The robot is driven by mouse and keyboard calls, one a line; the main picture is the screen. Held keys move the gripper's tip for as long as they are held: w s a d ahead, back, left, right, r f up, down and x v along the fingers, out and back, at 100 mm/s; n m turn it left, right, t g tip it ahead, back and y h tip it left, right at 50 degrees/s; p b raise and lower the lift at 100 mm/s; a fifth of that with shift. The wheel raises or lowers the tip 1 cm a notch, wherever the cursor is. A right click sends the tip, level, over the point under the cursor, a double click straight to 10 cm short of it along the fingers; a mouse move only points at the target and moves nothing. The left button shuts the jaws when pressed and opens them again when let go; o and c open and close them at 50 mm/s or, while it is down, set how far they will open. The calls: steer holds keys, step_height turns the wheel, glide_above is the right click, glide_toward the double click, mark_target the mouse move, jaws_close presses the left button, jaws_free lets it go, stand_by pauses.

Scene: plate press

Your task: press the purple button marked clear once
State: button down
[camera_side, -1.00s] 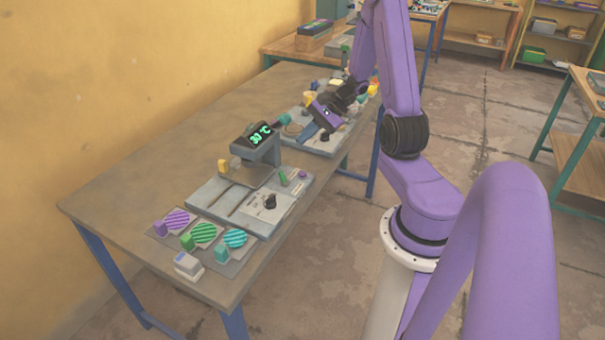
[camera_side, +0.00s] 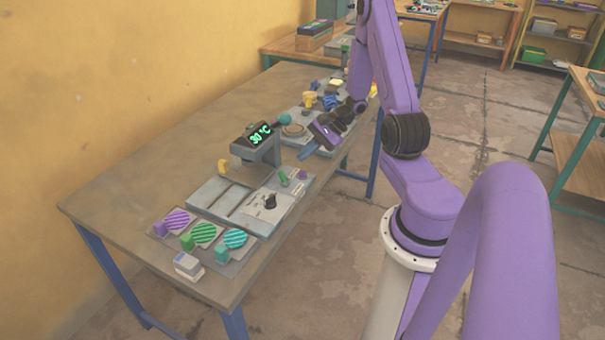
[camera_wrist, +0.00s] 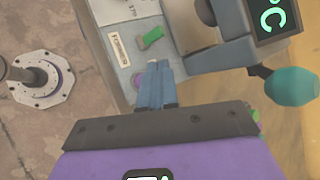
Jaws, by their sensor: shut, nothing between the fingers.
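The purple button (camera_side: 303,174) sits on the right part of the grey control panel (camera_side: 285,207), beside a green switch (camera_side: 284,179). In the wrist view a purple round part (camera_wrist: 138,79) shows just left of my fingers, partly covered by them; its marking cannot be read. My gripper (camera_side: 304,156) is shut and empty, its blue-grey fingertips angled down near the panel's far end, apart from the button in the side view. In the wrist view the fingertips (camera_wrist: 160,64) point at the panel below the green switch (camera_wrist: 151,38).
A post with a display (camera_side: 260,137) reading 30 °C stands close left of my gripper. A teal ball-ended lever (camera_wrist: 292,86) sticks out beside it. Striped discs (camera_side: 203,233) lie at the near end of the table (camera_side: 115,190). Another station (camera_side: 292,130) stands behind.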

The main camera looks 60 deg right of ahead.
mark_target(306, 173)
steer(key=shift+f, duration=1.55)
stand_by(0.9)
steer(key=shift+f, duration=0.4)
steer(key=shift+f, duration=0.35)
stand_by(0.6)
steer(key=shift+r, duration=0.8)
steer(key=shift+r, duration=2.5)
